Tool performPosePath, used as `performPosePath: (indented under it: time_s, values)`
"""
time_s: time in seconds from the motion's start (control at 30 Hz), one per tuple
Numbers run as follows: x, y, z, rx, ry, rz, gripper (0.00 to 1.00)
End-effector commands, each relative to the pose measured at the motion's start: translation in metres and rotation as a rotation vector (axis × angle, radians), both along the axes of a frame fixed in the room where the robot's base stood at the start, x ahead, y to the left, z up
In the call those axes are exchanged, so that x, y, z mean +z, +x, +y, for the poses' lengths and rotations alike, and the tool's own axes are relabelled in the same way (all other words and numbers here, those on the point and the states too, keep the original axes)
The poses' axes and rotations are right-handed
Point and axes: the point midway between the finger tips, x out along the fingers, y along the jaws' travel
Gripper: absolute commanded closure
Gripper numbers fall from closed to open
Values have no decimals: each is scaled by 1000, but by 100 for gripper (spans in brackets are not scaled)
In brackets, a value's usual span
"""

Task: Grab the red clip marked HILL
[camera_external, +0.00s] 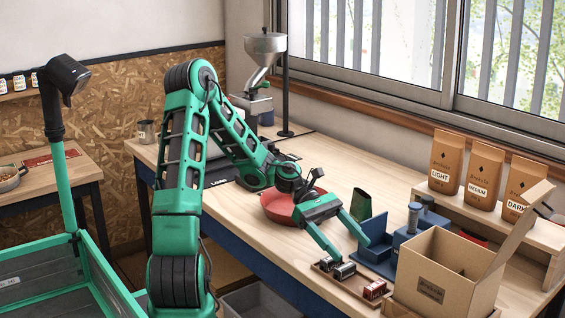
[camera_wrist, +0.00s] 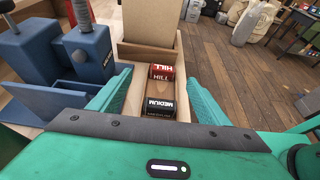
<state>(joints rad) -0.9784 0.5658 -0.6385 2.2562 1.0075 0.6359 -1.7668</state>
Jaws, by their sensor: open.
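The red clip marked HILL (camera_wrist: 161,73) lies at the far end of a narrow wooden tray (camera_wrist: 183,112) in the wrist view. It also shows in the external view (camera_external: 374,289), at the tray's right end beside the cardboard box. A black clip marked MEDIUM (camera_wrist: 159,106) lies nearer to me in the same tray, and it shows in the external view too (camera_external: 344,271). My gripper (camera_external: 352,249) is open and empty above the tray. Its fingers (camera_wrist: 159,76) stand apart on either side of the row of clips in the wrist view. Neither finger visibly touches the red clip.
An open cardboard box (camera_external: 430,272) stands right beside the tray. A red bowl (camera_external: 280,207) lies left of my gripper. Brown coffee bags (camera_external: 482,175) stand on a shelf at the right.

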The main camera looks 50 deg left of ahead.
Motion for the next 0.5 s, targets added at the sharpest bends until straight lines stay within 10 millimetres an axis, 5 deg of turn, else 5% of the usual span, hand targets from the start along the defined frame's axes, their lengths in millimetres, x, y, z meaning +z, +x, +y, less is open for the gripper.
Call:
performPosePath:
  time_s: [0.23,0.5]
  values:
    - [-22,-1,-8,-3,-1,1,30]
    - [-36,-2,-43,-4,-1,2,30]
